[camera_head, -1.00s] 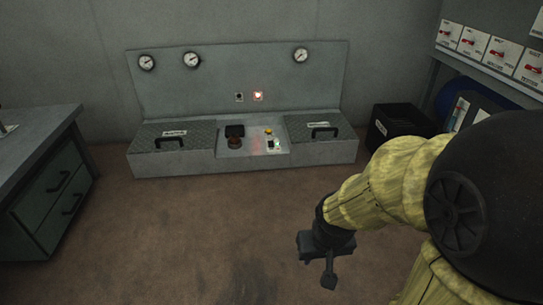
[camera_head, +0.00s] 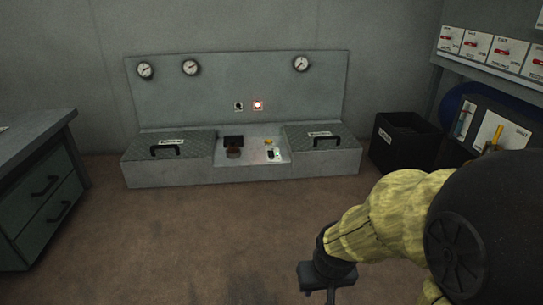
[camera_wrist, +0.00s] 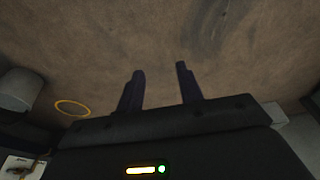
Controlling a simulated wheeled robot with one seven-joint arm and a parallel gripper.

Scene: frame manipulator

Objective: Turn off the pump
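The pump console (camera_head: 240,85) stands against the back wall in the head view, with gauges on its upright panel. A lit red lamp (camera_head: 258,105) sits on the panel beside a dark round one (camera_head: 238,106). The recessed centre of the base holds a brown-red knob (camera_head: 233,153), a yellow button (camera_head: 268,142) and a small switch with a green light (camera_head: 274,154). My gripper (camera_head: 330,293) is at the bottom of the head view, well short of the console, its fingers partly cut off. In the wrist view my gripper (camera_wrist: 160,85) has two fingers apart with nothing between them.
Two handled lids (camera_head: 168,148) flank the console's centre. A grey drawer cabinet (camera_head: 45,190) stands at left. A black bin (camera_head: 402,140) and a shelf of red-handled switches (camera_head: 490,48) are at right. The brown floor (camera_head: 190,230) before the console is clear.

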